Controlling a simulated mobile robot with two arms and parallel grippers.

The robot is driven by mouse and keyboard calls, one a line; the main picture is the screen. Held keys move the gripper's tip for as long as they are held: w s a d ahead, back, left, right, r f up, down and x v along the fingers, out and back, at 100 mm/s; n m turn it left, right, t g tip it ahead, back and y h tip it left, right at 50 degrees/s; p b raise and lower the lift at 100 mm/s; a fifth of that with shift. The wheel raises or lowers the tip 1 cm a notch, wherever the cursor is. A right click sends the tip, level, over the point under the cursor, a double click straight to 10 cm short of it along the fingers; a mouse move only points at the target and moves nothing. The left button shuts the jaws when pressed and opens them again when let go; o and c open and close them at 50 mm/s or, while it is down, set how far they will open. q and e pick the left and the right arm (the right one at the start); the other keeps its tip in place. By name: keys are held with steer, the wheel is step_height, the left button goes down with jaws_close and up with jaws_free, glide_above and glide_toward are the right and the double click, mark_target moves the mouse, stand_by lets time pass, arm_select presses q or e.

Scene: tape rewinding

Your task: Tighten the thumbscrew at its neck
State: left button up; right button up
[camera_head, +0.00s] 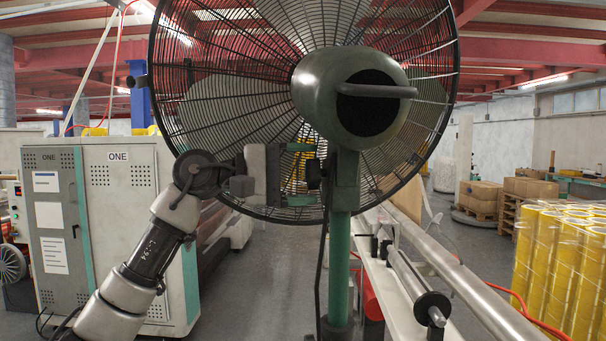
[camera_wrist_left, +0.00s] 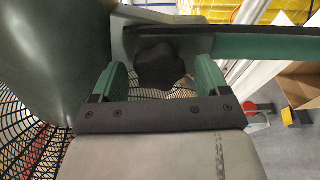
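A large fan with a wire cage (camera_head: 225,95) and a green motor housing (camera_head: 318,85) stands upright on a green pole (camera_head: 340,245). Its neck (camera_head: 345,180) is a green bracket under the housing. A black lobed thumbscrew (camera_wrist_left: 160,66) sticks out from the neck; it also shows small and dark in the head view (camera_head: 314,174). My left gripper (camera_head: 303,173) reaches it from the left. Its two green fingers are spread, one on each side of the thumbscrew, with a visible gap on both sides in the left wrist view. My right gripper is out of view.
A grey cabinet (camera_head: 118,200) stands at the left behind my left arm. A metal roller (camera_head: 415,280) and long rail run at the right of the pole. Yellow rolls (camera_head: 570,265) stand at the far right. A black cable (camera_head: 319,260) hangs beside the pole.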

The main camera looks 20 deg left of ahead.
arm_select(q)
steer(key=b+v, duration=0.2)
steer(key=v, duration=0.9)
steer(key=shift+d, duration=0.1)
